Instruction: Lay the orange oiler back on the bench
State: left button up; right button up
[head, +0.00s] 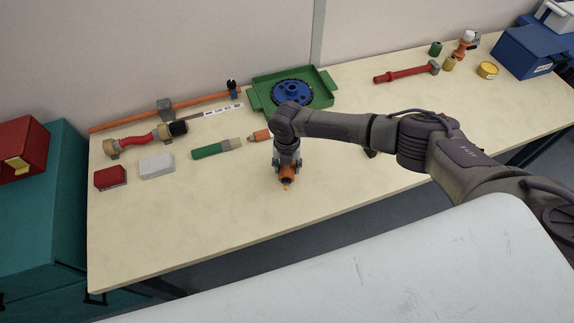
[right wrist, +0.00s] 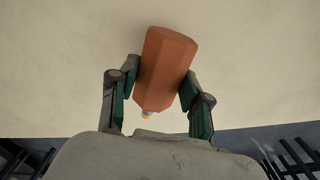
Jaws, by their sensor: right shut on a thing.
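The orange oiler (head: 287,180) is under my right gripper (head: 287,167) in the head view, over the front middle part of the bench (head: 215,222). In the right wrist view the oiler (right wrist: 168,66) is an orange faceted body with a small pale yellow tip pointing toward the wrist. My right gripper (right wrist: 162,85) is shut on it, with one finger on each side. The bench top fills the background behind it. I cannot tell whether the oiler touches the bench. My left gripper is not in view.
A green tray (head: 262,93) with a blue toothed wheel (head: 291,93) stands behind the arm. Left of the gripper lie a green-handled brush (head: 208,150), a white block (head: 157,166) and a red block (head: 110,177). The bench front left is clear.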

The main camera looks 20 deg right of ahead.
jog(key=shift+f+b, duration=0.75)
jog(key=o, duration=1.2)
jog(key=shift+o, duration=0.2)
notch_tip(320, 180, up, 12)
